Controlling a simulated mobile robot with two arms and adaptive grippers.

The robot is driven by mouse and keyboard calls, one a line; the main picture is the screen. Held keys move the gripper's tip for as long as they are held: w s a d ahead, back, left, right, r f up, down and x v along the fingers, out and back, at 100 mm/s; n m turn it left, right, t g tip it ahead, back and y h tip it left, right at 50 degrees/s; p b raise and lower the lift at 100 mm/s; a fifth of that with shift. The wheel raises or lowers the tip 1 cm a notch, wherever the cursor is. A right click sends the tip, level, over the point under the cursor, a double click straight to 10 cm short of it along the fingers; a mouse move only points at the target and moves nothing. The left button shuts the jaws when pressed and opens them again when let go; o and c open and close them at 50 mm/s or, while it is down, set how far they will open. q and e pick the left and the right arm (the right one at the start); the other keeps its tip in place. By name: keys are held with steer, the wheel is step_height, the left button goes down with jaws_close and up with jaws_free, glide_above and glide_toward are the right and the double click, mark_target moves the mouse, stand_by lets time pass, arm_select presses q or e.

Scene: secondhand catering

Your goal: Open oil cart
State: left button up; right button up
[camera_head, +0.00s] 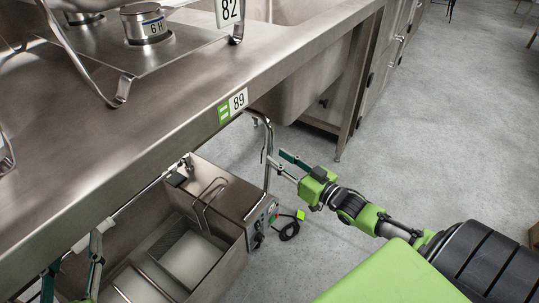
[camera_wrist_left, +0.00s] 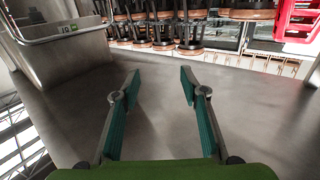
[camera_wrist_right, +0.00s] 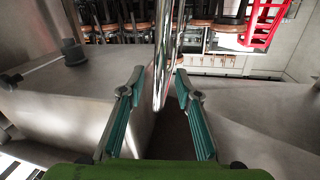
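A steel box-shaped unit (camera_head: 234,251), which looks like the oil cart, stands under the counter. Its top shows open bays, a wire handle (camera_head: 205,195) and a small control panel on its right side. A bent chrome pipe (camera_head: 268,150) rises at its back right. My right gripper (camera_head: 284,164) is open at this pipe; in the right wrist view the pipe (camera_wrist_right: 165,45) passes between the fingers, with gaps visible. My left gripper (camera_head: 72,276) is partly cut off at the lower left of the head view, near the counter edge. The left wrist view shows it open and empty (camera_wrist_left: 160,76).
The steel counter (camera_head: 130,130) with tag 89 (camera_head: 238,101) overhangs the unit. A black cable (camera_head: 288,231) lies beside the unit. The grey floor (camera_head: 450,120) at the right is clear.

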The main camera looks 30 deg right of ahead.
mark_target(271, 154)
steer(key=w, duration=0.2)
steer(key=w+b, duration=0.1)
steer(key=w, duration=0.1)
steer(key=shift+a, duration=0.4)
arm_select(q)
step_height(271, 154, up, 8)
steer(key=s+t+h, duration=0.1)
steer(key=t, duration=0.3)
steer(key=shift+d+h, duration=0.4)
arm_select(e)
steer(key=shift+w, duration=0.35)
jaws_close()
